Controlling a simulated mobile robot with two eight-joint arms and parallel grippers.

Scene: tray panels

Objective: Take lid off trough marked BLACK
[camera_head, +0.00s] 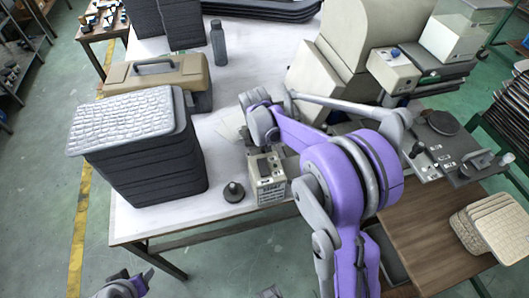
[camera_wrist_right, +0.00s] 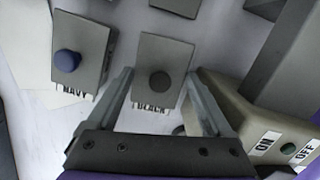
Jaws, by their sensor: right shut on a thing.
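In the right wrist view, the trough marked BLACK (camera_wrist_right: 152,106) has a grey lid (camera_wrist_right: 163,52) with a dark round knob (camera_wrist_right: 160,83). My right gripper (camera_wrist_right: 160,80) has one finger at each side of this lid and is shut on it. I cannot tell whether the lid is apart from the trough. In the head view my right gripper (camera_head: 262,143) is low over the table, and the arm hides most of the troughs. My left gripper (camera_head: 140,281) shows at the bottom left, away from the table; its jaws are unclear.
A trough marked NAVY (camera_wrist_right: 82,48) with a blue knob stands left of the BLACK one. A beige ON/OFF box (camera_wrist_right: 265,130) is close on the right. In the head view a dark stack (camera_head: 150,165), a small black knobbed piece (camera_head: 234,192) and a bottle (camera_head: 218,45) stand on the white table.

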